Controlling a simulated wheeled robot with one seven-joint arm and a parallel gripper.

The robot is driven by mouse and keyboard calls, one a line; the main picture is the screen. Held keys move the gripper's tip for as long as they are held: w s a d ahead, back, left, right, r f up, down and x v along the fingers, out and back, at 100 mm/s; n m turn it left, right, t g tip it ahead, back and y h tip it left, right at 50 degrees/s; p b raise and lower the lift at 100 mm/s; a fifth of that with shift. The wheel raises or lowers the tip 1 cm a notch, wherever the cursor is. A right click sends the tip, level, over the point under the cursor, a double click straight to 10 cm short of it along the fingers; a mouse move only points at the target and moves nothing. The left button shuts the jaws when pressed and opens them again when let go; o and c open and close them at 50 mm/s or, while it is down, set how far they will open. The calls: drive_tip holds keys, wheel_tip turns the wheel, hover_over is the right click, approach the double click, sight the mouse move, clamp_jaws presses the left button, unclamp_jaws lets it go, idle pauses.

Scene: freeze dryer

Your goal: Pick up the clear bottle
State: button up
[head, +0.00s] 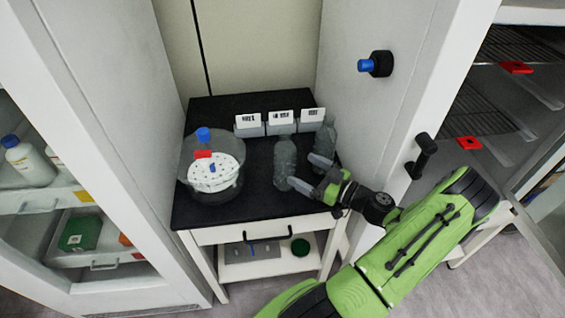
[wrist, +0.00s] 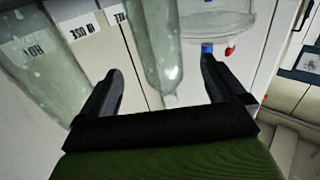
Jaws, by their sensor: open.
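A clear, greyish bottle (head: 285,160) stands on the black top of a small cabinet. A second similar bottle (head: 325,138) is right beside it, partly hidden by my gripper (head: 304,171). My gripper is open at the near side of the bottles, with one finger reaching toward each. In the wrist view, the narrow end of one clear bottle (wrist: 158,40) shows between the open fingers of my gripper (wrist: 161,66), with space on both sides. Another clear bottle (wrist: 40,60) is outside the left finger. I cannot tell whether a finger touches either bottle.
A round glass vessel (head: 211,183) with a white perforated disc and blue and red parts stands left on the black top (head: 250,206). Several white-labelled holders (head: 281,122) line the back. A white wall panel with a black handle (head: 422,155) is close on the right.

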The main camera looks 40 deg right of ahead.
sight(280, 157)
drive_tip(key=w, duration=0.3)
drive_tip(key=w+a, duration=0.1)
drive_tip(key=w, duration=0.5)
drive_tip(key=shift+a, duration=0.4)
drive_tip(key=c, duration=1.2)
